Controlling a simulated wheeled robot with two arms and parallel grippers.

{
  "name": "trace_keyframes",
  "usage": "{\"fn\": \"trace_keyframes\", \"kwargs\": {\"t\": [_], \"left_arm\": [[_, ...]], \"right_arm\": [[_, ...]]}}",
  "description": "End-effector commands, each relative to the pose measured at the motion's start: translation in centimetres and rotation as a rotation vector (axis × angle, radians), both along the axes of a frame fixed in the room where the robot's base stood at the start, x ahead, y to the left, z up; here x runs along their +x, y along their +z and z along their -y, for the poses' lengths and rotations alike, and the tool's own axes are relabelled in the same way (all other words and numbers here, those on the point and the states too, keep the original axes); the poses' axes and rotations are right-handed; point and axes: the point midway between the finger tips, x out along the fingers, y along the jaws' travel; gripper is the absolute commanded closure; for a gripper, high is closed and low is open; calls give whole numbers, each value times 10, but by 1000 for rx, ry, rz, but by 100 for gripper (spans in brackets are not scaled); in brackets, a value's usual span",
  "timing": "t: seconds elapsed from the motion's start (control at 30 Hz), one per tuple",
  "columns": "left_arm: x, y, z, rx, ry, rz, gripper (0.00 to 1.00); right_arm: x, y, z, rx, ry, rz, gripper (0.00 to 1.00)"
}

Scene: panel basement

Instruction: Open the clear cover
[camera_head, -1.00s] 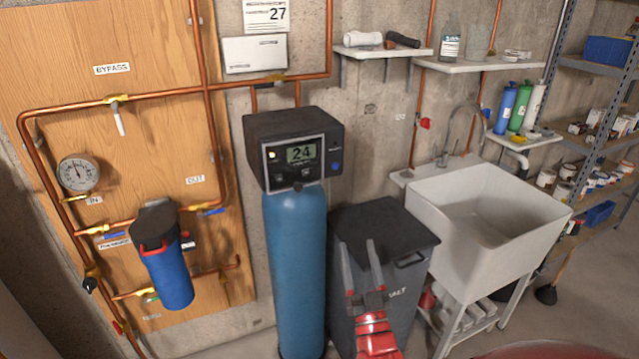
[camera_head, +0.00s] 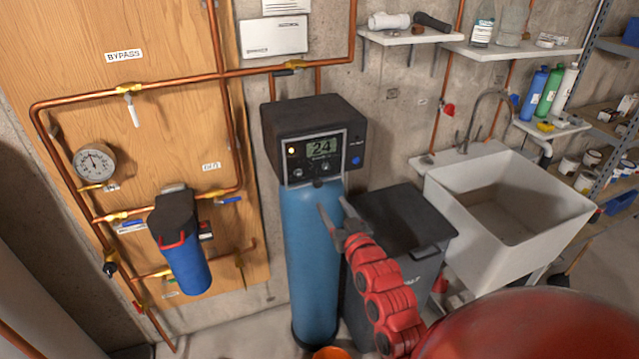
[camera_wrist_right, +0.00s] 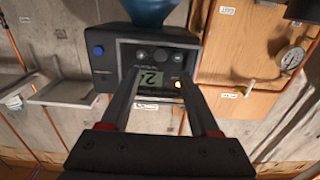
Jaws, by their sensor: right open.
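A dark control head (camera_head: 314,137) sits on top of a blue tank (camera_head: 312,250). Its front panel has a grey frame and a lit display (camera_head: 321,147) reading 24. A clear cover over this panel cannot be told apart from the panel itself; the frame looks closed and flat. My right gripper (camera_head: 332,203) is open and empty, in front of the tank just below the control head. In the right wrist view the control head (camera_wrist_right: 103,68) appears upside down, with the display (camera_wrist_right: 151,83) between my open fingers (camera_wrist_right: 162,88). My left gripper is not in view.
A black bin (camera_head: 402,218) stands right of the tank, then a white sink (camera_head: 510,215). Copper pipes and a blue filter (camera_head: 184,262) are on the wooden board (camera_head: 170,60) at left. A shelf (camera_head: 410,38) hangs above the bin.

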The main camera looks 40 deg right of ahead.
Motion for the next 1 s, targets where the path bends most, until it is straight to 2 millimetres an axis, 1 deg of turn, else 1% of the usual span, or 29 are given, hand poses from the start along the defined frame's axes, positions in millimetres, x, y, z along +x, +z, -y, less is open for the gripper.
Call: {"fn": "trace_keyframes", "kwargs": {"t": [0.03,0.3,0.5,0.7,1.0], "left_arm": [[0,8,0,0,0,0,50],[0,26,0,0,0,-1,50],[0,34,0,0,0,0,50],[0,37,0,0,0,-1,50],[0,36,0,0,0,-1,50]], "right_arm": [[11,4,1,2,3,-1,38],[58,4,12,0,3,-1,38],[83,2,19,0,2,-1,38],[94,1,22,-1,1,2,38],[95,0,22,0,0,2,38]]}}
